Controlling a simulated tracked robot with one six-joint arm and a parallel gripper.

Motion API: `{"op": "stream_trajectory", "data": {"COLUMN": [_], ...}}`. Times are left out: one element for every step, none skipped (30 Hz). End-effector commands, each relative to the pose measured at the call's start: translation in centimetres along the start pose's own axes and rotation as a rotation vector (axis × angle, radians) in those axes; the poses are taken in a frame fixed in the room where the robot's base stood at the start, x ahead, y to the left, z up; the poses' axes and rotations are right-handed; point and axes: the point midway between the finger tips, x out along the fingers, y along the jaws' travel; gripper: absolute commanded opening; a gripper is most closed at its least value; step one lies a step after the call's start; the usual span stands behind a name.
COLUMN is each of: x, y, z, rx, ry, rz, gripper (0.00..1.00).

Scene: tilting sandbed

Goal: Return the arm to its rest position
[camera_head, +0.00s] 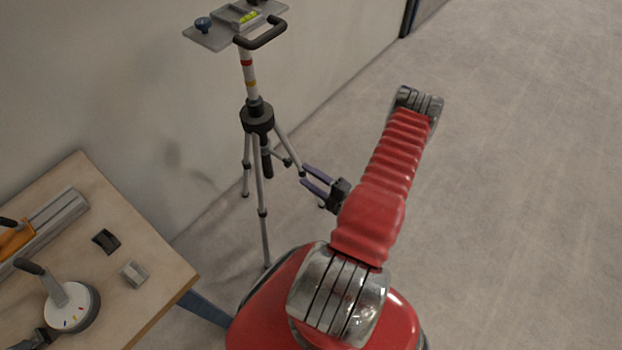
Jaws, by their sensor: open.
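My red ribbed arm rises from my red base at the lower middle of the head view, up to a grey metal joint at the upper right. My gripper (316,183) shows left of the arm, pointing left toward the tripod's legs. Its two purple-grey fingers are apart and nothing shows between them. The fingertips appear close to a tripod leg in the picture; whether they touch it I cannot tell. The link that carries the gripper is partly hidden behind my arm.
A tripod (257,117) with a levelled plate (215,36) and black handle stands by the wall. A wooden table (160,258) at lower left bears a round white-topped device (70,308), a metal rail (62,212) and small blocks. The floor at right is clear.

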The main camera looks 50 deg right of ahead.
Motion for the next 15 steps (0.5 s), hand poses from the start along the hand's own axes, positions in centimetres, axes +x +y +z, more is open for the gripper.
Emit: {"op": "stream_trajectory", "data": {"x": [-0.35, -0.47, -0.6, -0.67, -0.72, -0.76, -0.78, -0.78, -0.77, -0.77, -0.76, -0.76, -0.76, -0.76, -0.75], "y": [0.0, 0.0, 0.0, 0.0, -0.01, -0.01, -0.01, -0.01, -0.01, -0.01, -0.01, -0.01, -0.01, -0.01, -0.01], "z": [0.06, 0.04, 0.02, 0.0, -0.02, -0.02, -0.03, -0.03, -0.03, -0.03, -0.03, -0.03, -0.03, -0.02, -0.02], "rx": [0.0, 0.0, 0.0, 0.0, 0.0, 0.0, 0.0, 0.0, 0.0, 0.0, 0.0, 0.0, 0.0, 0.0, 0.0], "ry": [-0.002, -0.002, -0.001, -0.001, 0.0, 0.0, 0.0, 0.0, 0.0, 0.0, 0.0, 0.0, 0.0, 0.0, 0.0], "rz": [0.0, 0.0, 0.0, 0.0, 0.0, 0.0, 0.0, 0.0, 0.0, 0.0, 0.0, 0.0, 0.0, 0.0, 0.0], "gripper": [0.49, 0.49, 0.49, 0.49, 0.49, 0.49, 0.49, 0.49, 0.49, 0.49, 0.49, 0.49, 0.49, 0.49, 0.49]}}
